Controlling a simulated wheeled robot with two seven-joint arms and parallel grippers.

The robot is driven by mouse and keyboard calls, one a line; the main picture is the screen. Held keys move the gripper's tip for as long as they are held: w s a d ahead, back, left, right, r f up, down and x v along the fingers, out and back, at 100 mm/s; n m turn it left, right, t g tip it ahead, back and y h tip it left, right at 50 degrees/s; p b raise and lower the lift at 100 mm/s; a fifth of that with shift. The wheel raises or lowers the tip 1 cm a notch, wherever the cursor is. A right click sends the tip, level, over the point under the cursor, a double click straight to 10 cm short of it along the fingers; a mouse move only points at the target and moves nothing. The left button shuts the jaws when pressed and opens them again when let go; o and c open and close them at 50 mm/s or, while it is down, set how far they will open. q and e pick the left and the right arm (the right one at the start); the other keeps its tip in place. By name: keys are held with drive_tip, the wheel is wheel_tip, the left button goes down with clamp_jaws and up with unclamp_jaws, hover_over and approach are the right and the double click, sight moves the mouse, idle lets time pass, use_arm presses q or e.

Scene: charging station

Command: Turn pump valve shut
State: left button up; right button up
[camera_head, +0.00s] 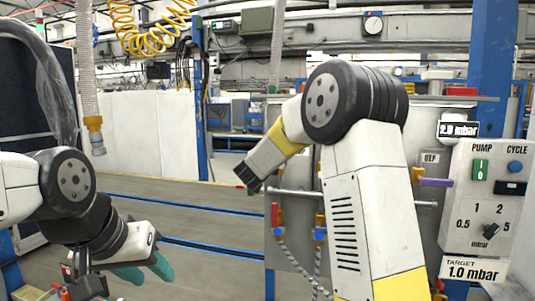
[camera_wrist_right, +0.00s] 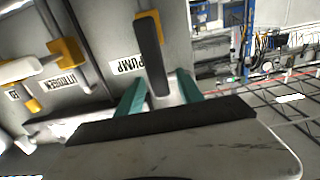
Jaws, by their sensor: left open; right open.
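The pump valve shows in the right wrist view with a yellow body and a long dark handle (camera_wrist_right: 150,58), beside a PUMP label (camera_wrist_right: 127,65). My right gripper (camera_wrist_right: 160,86) is open, with one teal finger on each side of the handle's end. I cannot tell whether either finger touches it. In the head view the right arm comes down over the station, and its gripper is mostly hidden; I cannot pick out the pump valve there. My left gripper (camera_head: 144,272) is open and empty at the lower left, away from the station.
Other valves include a red-handled one (camera_head: 275,214) and a purple-handled one (camera_head: 435,182) near a REF label. A control box (camera_head: 488,200) at the right has a green PUMP switch and a dial. A display (camera_head: 457,129) reads 2.0 mbar; a TARGET sign (camera_head: 473,270) reads 1.0 mbar.

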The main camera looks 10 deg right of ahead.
clamp_jaws()
idle(1.3)
